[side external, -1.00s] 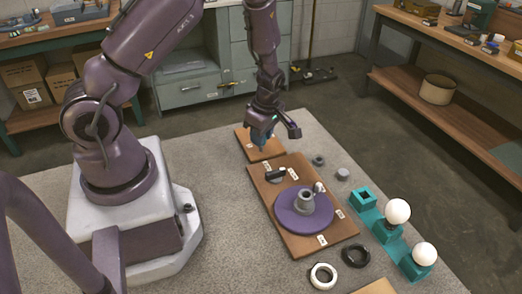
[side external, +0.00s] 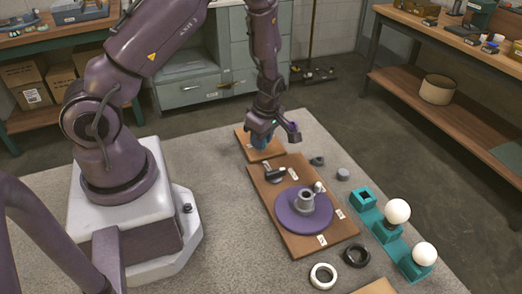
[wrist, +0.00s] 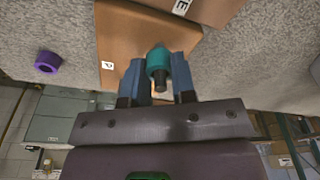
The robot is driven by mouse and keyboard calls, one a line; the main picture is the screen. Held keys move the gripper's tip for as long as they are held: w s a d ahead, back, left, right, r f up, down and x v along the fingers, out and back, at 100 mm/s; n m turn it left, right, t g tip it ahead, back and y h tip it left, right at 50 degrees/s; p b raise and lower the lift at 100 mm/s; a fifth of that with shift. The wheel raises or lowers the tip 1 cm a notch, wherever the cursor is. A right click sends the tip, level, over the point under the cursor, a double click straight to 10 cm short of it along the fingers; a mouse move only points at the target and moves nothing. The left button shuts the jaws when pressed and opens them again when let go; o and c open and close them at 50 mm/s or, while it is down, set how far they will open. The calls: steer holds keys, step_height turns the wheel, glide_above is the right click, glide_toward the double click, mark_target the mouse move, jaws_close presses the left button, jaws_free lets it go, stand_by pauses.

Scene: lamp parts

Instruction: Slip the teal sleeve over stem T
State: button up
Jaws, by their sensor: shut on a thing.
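My gripper (wrist: 158,72) is shut on the teal sleeve (wrist: 158,58), with one blue finger on each side of it. A short dark peg-like end shows at the sleeve's near end in the wrist view; I cannot tell what it belongs to. In the side view my gripper (side external: 262,143) is low over the small brown board (side external: 243,137) at the back, and its fingers hide most of the sleeve. I cannot make out stem T; the labels in the side view are too small to read.
A larger brown board (side external: 328,246) carries a purple disc (side external: 290,218) with a grey upright socket (side external: 305,200). Teal holders (side external: 385,232) with white bulbs stand at right. A white ring (side external: 323,276) and a black ring (side external: 356,255) lie in front.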

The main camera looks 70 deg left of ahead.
steer(key=shift+f, duration=0.85)
stand_by(1.2)
stand_by(0.5)
steer(key=o, duration=1)
steer(key=shift+c, duration=0.2)
